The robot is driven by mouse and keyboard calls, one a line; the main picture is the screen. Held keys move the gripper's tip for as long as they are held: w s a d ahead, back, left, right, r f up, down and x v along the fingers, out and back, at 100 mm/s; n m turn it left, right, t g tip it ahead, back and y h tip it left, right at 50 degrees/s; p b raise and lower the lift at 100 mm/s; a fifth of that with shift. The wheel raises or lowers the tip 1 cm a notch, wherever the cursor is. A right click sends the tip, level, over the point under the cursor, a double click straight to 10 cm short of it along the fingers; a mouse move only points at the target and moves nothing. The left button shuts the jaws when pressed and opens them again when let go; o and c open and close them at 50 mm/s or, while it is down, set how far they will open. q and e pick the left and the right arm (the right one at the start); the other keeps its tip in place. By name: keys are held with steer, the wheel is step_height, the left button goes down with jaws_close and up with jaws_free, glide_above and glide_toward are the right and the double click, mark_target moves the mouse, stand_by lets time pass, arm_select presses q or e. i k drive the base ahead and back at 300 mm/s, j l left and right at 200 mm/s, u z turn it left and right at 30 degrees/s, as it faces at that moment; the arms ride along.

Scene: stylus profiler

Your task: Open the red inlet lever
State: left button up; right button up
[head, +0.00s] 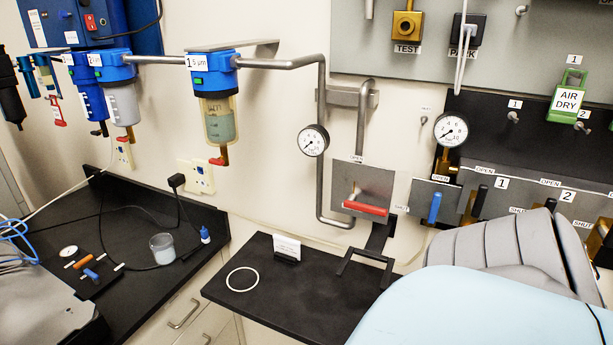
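The red inlet lever (366,209) is a red-sleeved handle on a grey metal plate (378,181) on the wall, right of the picture's middle. Its handle lies almost level, along the lower part of the plate. A small OPEN label (356,160) is above it, at the top of the plate. A grey pipe (321,170) runs down beside the plate and bends beneath it. No gripper is seen at the lever, and neither of my grippers can be made out in the head view.
A black shelf (330,286) below the lever holds a white card (287,246) and a pale ring (242,279). A black forked bracket (380,237) stands out under the plate. A blue lever (435,207) is to the right. A large light-blue and grey body (480,300) fills the lower right.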

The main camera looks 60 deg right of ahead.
mark_target(351, 202)
steer(key=z, duration=2.2)
steer(key=j, duration=0.15)
steer(key=k+u, duration=0.05)
